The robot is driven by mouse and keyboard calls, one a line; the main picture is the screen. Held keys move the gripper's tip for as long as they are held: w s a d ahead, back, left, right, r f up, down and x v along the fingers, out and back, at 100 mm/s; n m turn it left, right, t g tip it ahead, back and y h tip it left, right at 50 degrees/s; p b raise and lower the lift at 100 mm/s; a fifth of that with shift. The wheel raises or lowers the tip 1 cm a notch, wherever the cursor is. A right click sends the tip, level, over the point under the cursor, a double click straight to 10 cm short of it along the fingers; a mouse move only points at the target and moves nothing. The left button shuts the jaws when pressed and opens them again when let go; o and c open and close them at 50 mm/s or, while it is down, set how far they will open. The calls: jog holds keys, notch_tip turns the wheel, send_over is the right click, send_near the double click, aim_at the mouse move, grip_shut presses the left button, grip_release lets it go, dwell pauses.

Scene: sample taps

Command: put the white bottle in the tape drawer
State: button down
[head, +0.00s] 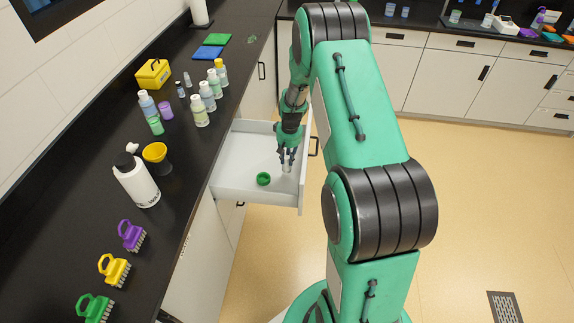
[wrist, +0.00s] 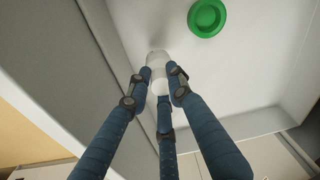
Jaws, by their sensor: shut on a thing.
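My gripper (head: 287,158) is inside the open white drawer (head: 232,187), pointing down, near the drawer's front. Its dark fingers (wrist: 162,84) are shut around a small, pale white bottle (wrist: 157,60), which also shows below the fingertips in the head view (head: 287,169). The fingers hide part of the bottle. It is at or just above the drawer floor; I cannot tell if it touches. A green ring-like roll (head: 263,179) lies on the drawer floor beside it, and shows at the top of the wrist view (wrist: 207,18).
A larger white bottle with a black cap (head: 137,182) stands on the black counter (head: 185,150), by a yellow funnel-like cup (head: 155,153). Several small bottles (head: 208,97) and handled brushes (head: 115,269) are also there. The drawer walls surround my gripper closely at the front.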

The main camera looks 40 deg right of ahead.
aim_at(287, 164)
jog(key=shift+f+b, duration=0.5)
jog(key=shift+f, duration=1.35)
jog(key=shift+f, duration=0.15)
jog(key=c, duration=1.6)
grip_release()
jog(key=shift+o, duration=0.2)
jog(key=r+p, duration=0.1)
jog(key=r, duration=0.3)
jog(key=r+p, duration=0.1)
jog(key=r, duration=0.3)
jog(key=s+r+p, duration=0.1)
jog(key=r, duration=0.3)
jog(key=shift+r, duration=0.1)
jog(key=shift+r, duration=0.1)
